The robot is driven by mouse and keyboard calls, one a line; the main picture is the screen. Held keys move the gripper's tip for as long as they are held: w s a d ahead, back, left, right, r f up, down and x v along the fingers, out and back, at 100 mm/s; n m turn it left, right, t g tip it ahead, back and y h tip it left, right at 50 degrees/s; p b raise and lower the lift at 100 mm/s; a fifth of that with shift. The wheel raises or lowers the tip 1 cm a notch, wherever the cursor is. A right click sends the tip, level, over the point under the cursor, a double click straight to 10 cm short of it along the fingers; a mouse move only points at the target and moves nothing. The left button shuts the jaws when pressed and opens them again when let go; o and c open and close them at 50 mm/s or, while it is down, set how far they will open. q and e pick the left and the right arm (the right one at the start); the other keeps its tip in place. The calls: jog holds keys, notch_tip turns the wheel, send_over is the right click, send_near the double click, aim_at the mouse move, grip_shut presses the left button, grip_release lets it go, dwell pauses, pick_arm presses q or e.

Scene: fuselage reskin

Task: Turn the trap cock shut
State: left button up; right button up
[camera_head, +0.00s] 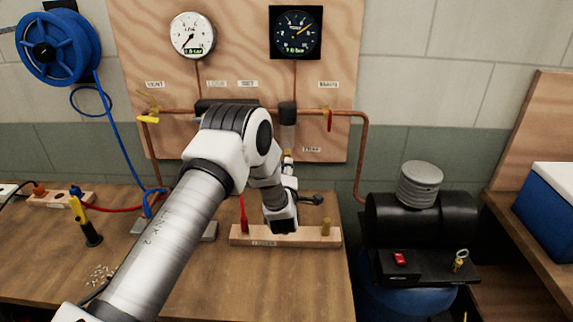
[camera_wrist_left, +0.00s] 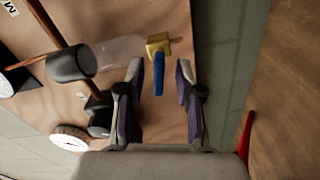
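The trap cock (camera_wrist_left: 158,45) has a brass body and a blue lever (camera_wrist_left: 159,75), seen in the left wrist view. It sits at the lower end of the clear trap bowl (camera_wrist_left: 122,50). My left gripper (camera_wrist_left: 159,70) is open, with one finger on each side of the blue lever and visible gaps. In the head view my left arm crosses the middle, and the left gripper (camera_head: 289,172) is below the trap bowl (camera_head: 288,138). The cock is mostly hidden there. My right gripper is in neither view.
Copper pipes run across the wooden board, with a yellow valve handle (camera_head: 148,119) at left and a red one (camera_head: 330,121) at right. Two gauges (camera_head: 192,35) (camera_head: 296,32) hang above. A wooden block (camera_head: 310,237) lies below my gripper. A black compressor (camera_head: 420,220) stands at right.

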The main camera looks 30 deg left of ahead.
pick_arm(q)
jog(key=shift+w+a, duration=0.35)
jog(key=shift+w, duration=0.25)
jog(key=shift+d, duration=0.1)
jog(key=shift+s+r, duration=0.1)
grip_shut()
